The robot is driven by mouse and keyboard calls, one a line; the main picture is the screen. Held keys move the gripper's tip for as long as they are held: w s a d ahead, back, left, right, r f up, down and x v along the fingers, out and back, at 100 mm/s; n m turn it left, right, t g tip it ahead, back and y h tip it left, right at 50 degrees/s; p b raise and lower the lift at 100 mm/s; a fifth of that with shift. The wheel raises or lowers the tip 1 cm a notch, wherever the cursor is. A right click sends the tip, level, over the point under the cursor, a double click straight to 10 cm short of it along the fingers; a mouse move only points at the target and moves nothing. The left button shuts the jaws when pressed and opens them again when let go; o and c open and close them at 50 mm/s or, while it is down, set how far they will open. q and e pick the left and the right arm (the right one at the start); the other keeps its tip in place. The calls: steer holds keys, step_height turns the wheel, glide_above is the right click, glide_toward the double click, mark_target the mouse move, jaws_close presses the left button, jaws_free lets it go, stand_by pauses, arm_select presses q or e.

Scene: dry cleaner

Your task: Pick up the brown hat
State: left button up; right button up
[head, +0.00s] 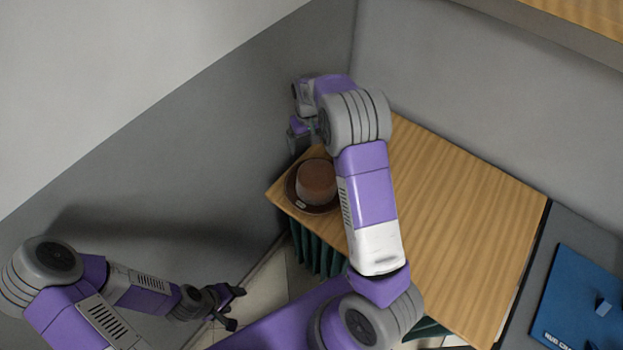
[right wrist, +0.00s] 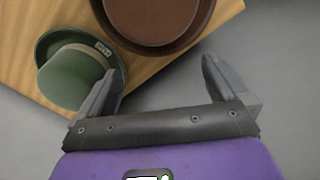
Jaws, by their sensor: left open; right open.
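The brown hat (head: 317,181) lies crown up, with its dark brim flat, near the left corner of the wooden table top in the head view. In the right wrist view the brown hat (right wrist: 152,18) is cut off by the top edge, ahead of the fingertips. My right gripper (right wrist: 162,70) is open and empty, its fingers apart and short of the brim. In the head view my right gripper (head: 299,138) is beyond the hat, partly hidden by its own arm. My left gripper (head: 237,306) is open and empty, low at the left, away from the table.
A green hat (right wrist: 75,75) sits beside the brown hat in the right wrist view, close to the left finger; my arm hides it in the head view. The wooden table (head: 455,220) is bare to the right. A blue board (head: 575,300) lies at the far right. Walls stand close behind.

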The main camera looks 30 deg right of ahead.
mark_target(309, 165)
step_height(309, 165, down, 5)
steer(key=b, duration=0.4)
steer(key=shift+f, duration=0.15)
step_height(309, 165, down, 7)
steer(key=shift+f+b, duration=0.1)
steer(key=shift+b, duration=0.6)
steer(key=c, duration=1.7)
